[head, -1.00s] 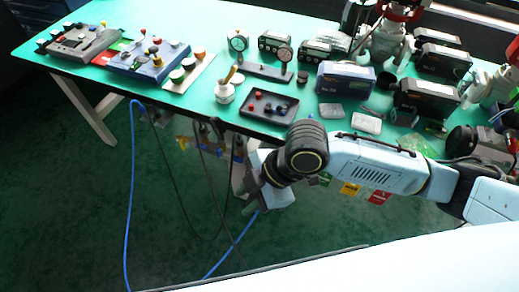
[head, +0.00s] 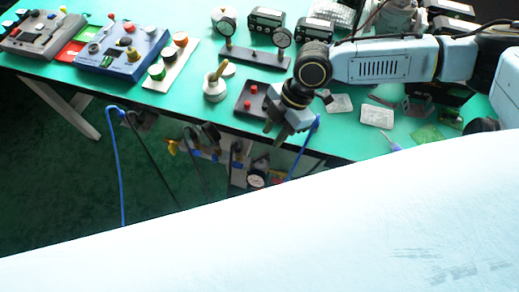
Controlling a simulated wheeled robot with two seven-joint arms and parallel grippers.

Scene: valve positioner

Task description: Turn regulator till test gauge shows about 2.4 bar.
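Two round gauges stand on a dark bar on the table: a left one (head: 224,20) and a right one (head: 282,38). A third round dial (head: 256,180) shows below the table's front edge. Their readings are too small to tell, and I cannot tell which is the test gauge. Fittings with a yellow part (head: 173,147) hang under the same edge; I cannot make out which part is the regulator. My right gripper (head: 273,134) points down at the front edge, before the dark tray. Its two fingertips look apart with nothing between them. My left gripper is out of view.
A dark tray (head: 244,109) with red parts lies behind the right gripper. A white pot with a wooden handle (head: 214,88) stands to its left. A blue control box (head: 122,58) is further left. Blue hoses (head: 116,165) hang off the front edge. Boxes crowd the back right.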

